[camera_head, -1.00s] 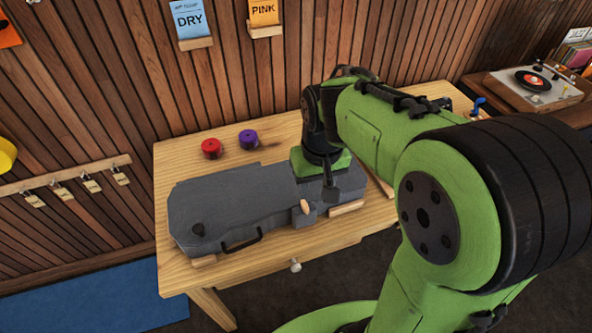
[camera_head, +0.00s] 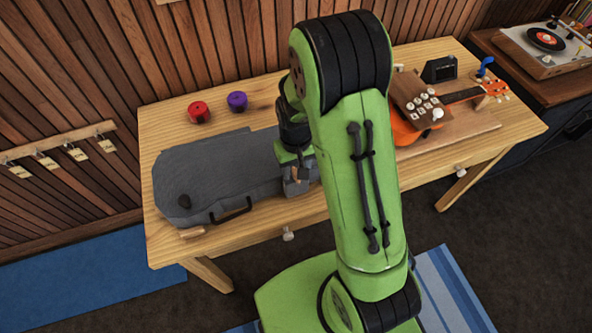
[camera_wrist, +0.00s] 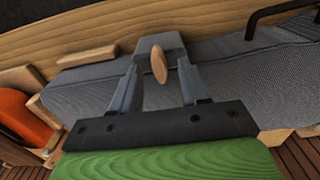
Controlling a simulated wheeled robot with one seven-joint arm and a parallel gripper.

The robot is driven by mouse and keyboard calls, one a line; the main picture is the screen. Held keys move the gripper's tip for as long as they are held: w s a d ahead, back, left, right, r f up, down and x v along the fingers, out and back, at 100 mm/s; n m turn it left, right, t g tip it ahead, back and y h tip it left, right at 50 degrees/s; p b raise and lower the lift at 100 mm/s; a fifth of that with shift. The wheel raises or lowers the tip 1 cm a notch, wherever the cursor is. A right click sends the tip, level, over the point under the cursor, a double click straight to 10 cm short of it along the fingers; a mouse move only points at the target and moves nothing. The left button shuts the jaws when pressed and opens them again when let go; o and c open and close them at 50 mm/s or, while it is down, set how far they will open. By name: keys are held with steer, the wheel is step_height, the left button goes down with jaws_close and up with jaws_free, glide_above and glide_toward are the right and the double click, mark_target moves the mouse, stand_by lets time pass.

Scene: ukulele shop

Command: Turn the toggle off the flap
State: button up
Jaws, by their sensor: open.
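The toggle (camera_wrist: 158,64) is a small pale wooden oval on the grey flap (camera_wrist: 158,42), at the front edge of the grey ukulele case (camera_head: 215,170). In the wrist view its long side runs nearly up and down the picture. My gripper (camera_wrist: 157,78) is open, with one finger on each side of the toggle. I cannot tell whether either finger touches it. In the head view my gripper (camera_head: 297,168) is over the right part of the case, and my arm hides the case's right end.
The case lies on a wooden table (camera_head: 410,60). A red roll (camera_head: 199,112) and a purple roll (camera_head: 237,101) stand behind it. A black handle (camera_head: 231,211) is on its front. An orange ukulele (camera_head: 408,133) and a wooden box with buttons (camera_head: 417,97) are on the right.

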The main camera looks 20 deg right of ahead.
steer(key=shift+f, duration=0.6)
jaws_close()
